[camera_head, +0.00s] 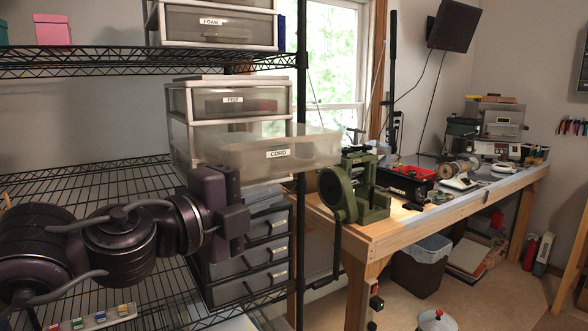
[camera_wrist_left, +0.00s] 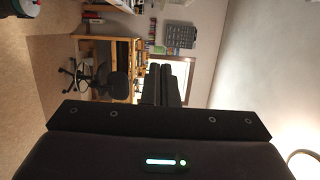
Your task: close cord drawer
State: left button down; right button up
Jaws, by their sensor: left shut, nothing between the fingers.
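The cord drawer (camera_head: 279,153) is a translucent drawer with a "CORD" label. It sticks out well past the front of its white-framed drawer unit (camera_head: 178,134) on the wire shelf, so it stands open. The "FELT" drawer (camera_head: 235,103) above it sits in the frame. My left gripper (camera_head: 236,207) is just below and left of the cord drawer's front, and I cannot tell whether it touches. It is shut and empty. In the left wrist view the dark gripper body (camera_wrist_left: 160,125) fills the lower part, and the drawer does not show. My right gripper is not in view.
Grey drawers (camera_head: 245,265) stand below the cord drawer. A black shelf post (camera_head: 301,90) rises beside it. A green machine (camera_head: 350,190) stands on the wooden workbench (camera_head: 440,215) at right. A "FOAM" drawer unit (camera_head: 215,25) is on the upper shelf.

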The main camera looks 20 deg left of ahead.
pick_arm(q)
jog(key=w+p, duration=0.8)
jog(key=w, duration=0.3)
jog(key=shift+d, duration=0.25)
